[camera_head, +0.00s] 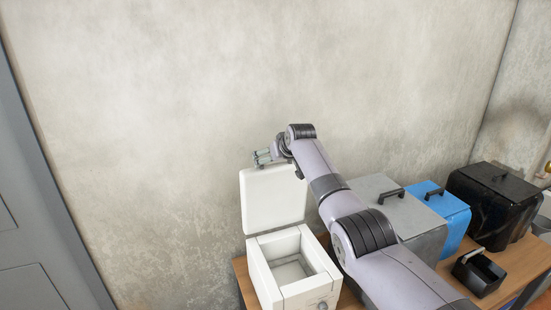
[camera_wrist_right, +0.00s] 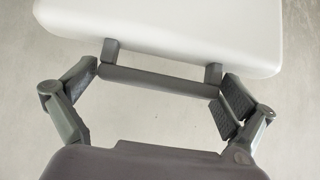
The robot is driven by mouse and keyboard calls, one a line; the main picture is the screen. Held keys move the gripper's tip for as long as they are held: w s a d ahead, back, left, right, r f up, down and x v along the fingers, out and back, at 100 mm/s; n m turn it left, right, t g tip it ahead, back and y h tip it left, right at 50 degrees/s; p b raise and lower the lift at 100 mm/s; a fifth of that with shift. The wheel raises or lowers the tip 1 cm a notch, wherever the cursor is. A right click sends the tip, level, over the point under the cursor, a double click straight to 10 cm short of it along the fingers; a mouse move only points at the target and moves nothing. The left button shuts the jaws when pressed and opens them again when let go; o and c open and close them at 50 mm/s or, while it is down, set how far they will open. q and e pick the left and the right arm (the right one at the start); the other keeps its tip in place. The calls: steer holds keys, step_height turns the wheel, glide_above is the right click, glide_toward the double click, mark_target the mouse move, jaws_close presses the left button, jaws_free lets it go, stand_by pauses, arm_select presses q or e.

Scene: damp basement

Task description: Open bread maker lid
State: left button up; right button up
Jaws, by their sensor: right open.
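The white bread maker (camera_head: 286,281) stands on the wooden table, its square cavity open to view. Its lid (camera_head: 273,200) stands nearly upright at the back, near the wall. My right gripper (camera_head: 262,157) is at the lid's top edge. In the right wrist view, the lid (camera_wrist_right: 165,27) fills the top, and its dark bar handle (camera_wrist_right: 160,82) lies between the two spread fingers of my right gripper (camera_wrist_right: 160,100). The right finger is close to the handle's end; I cannot tell whether they touch. My left gripper is in neither view.
A grey box with a handle (camera_head: 378,193), a blue one (camera_head: 450,214) and a black one (camera_head: 494,201) stand along the wooden table (camera_head: 522,268) to the right. A small black open container (camera_head: 478,272) sits before them. The concrete wall (camera_head: 170,130) is close behind.

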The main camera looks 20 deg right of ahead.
steer(key=v, duration=1.2)
stand_by(0.5)
